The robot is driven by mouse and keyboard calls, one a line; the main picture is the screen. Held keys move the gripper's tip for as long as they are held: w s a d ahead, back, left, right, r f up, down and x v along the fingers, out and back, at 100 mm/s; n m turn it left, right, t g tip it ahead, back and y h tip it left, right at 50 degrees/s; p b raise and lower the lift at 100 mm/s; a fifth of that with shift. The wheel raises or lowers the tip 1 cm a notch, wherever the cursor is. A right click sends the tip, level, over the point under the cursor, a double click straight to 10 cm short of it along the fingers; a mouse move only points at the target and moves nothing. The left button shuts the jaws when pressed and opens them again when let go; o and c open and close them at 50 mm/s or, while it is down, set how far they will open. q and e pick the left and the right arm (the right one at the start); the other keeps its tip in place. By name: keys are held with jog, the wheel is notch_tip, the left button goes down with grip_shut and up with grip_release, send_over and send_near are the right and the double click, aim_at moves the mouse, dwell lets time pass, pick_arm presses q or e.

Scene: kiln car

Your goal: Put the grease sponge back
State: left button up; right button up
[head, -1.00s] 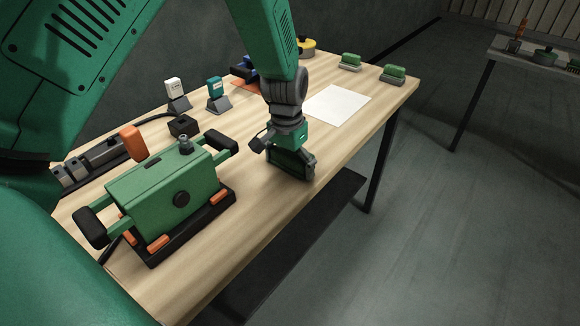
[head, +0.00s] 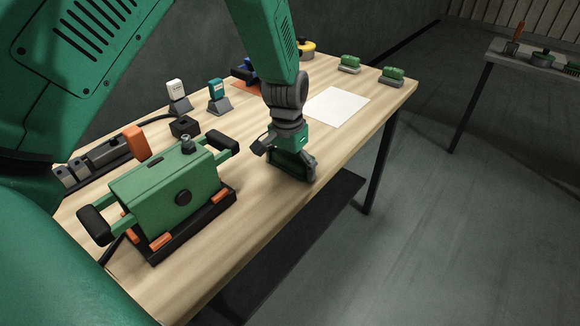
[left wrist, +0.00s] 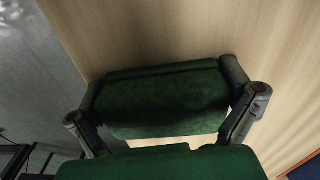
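My left gripper (head: 294,176) is low over the wooden table, right of the green machine. In the left wrist view, a dark green, mottled block (left wrist: 168,100), which I take to be the grease sponge, spans the space between the two grey fingers (left wrist: 163,103). The fingers meet its two ends. In the head view the block is mostly hidden by the gripper, and whether it touches the tabletop is unclear. Two green blocks on grey bases, a left one (head: 349,62) and a right one (head: 393,75), stand at the table's far end. My right gripper is out of view.
A green machine with black handles (head: 166,187) stands left of my gripper. A white sheet (head: 337,106) lies beyond the gripper. A white device (head: 176,88) and a teal device (head: 216,89) stand behind the machine. Bare wood lies along the front edge.

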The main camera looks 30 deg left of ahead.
aim_at(287, 156)
pick_arm(q)
jog(key=shift+s+r, duration=0.1)
jog(key=r+p, duration=0.1)
jog(key=r, duration=0.4)
jog(key=r+p, duration=0.1)
jog(key=r, duration=0.5)
jog(key=shift+a+r, duration=0.2)
jog(key=shift+r, duration=0.45)
jog(key=shift+a, duration=0.1)
